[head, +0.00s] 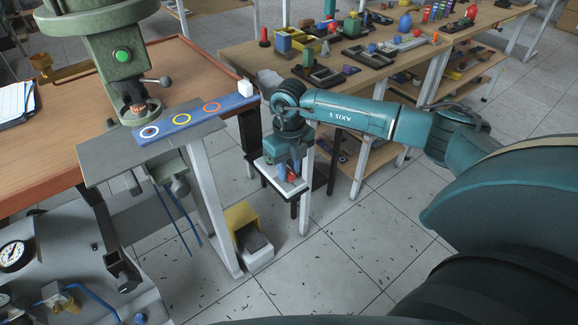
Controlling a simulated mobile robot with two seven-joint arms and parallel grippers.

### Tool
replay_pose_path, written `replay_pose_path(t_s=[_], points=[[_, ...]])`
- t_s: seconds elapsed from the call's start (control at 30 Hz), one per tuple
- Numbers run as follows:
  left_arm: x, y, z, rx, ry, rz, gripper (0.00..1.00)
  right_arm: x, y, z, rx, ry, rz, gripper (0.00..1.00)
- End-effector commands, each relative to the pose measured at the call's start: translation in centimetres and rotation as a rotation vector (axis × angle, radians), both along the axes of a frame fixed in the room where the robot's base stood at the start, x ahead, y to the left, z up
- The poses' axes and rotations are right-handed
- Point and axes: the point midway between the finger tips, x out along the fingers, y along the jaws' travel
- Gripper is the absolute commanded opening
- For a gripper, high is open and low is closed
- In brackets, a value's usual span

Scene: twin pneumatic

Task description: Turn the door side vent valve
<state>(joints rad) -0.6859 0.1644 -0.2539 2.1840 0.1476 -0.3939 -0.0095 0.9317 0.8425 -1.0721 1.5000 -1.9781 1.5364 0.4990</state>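No part is clearly recognisable as the door side vent valve. Two small round fittings, the left one (163,190) and the right one (180,187), sit under the press plate, with blue tubes hanging below. A grey pneumatic unit (70,255) with a gauge (14,256) and a blue hose (90,300) stands at the lower left. My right gripper (279,199) hangs pointing down right of the press table, its dark fingers apart and nothing visible between them. Small red and blue parts show at its white body. My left gripper is out of view.
A green press (118,50) stands over a metal plate (115,160) and a blue strip with coloured rings (190,117). A yellow pedal box (240,220) stands below. A crowded wooden bench (330,80) lies behind my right arm.

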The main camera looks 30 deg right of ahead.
Motion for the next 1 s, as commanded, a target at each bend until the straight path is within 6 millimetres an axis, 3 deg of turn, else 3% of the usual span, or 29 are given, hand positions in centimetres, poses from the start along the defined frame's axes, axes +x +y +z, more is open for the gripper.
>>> replay_pose_path(t_s=[0.1,0.47,1.0], points=[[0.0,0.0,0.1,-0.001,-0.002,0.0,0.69,0.0,0.0,0.0,0.0,-0.001,0.001,0.36],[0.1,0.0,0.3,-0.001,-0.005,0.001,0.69,0.1,0.0,0.9,0.001,-0.002,0.002,0.36],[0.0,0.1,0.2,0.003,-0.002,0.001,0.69,0.1,0.0,11.5,0.0,-0.003,0.001,0.36]])
